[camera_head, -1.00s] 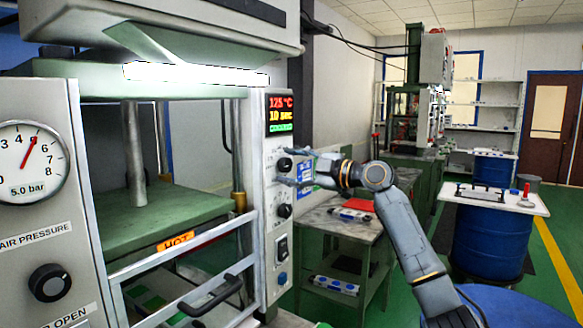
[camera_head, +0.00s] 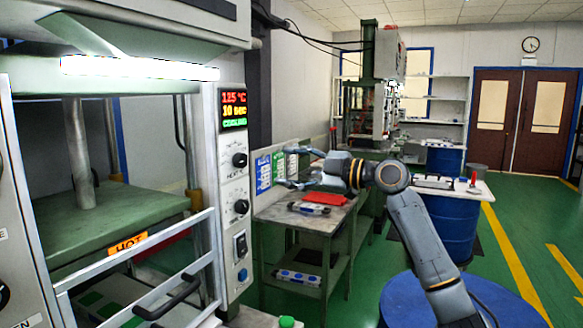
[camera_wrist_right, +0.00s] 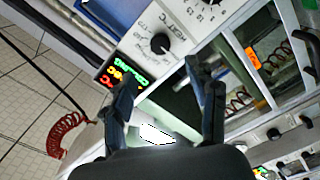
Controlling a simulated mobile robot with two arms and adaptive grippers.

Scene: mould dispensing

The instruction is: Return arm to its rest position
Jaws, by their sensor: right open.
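My right arm comes in from the lower right of the head view, and its gripper (camera_head: 292,168) points left, beside the press's control panel (camera_head: 236,190). The fingers are spread and empty. The right wrist view also shows the open gripper (camera_wrist_right: 165,85), with the panel's heat knob (camera_wrist_right: 160,43) and lit display (camera_wrist_right: 121,72) beyond the fingertips. In the head view the display reads 125 °C and 10 sec in red and yellow, with a green line below. I see a gap between the gripper and the panel in the head view. My left gripper is not in view.
The press (camera_head: 120,220) with its barred guard and "HOT" label fills the left. A workbench (camera_head: 275,211) holding a red item (camera_head: 325,198) stands behind the gripper. A blue drum (camera_head: 447,222) with a white top stands further right. Green floor (camera_head: 540,228) is open at right.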

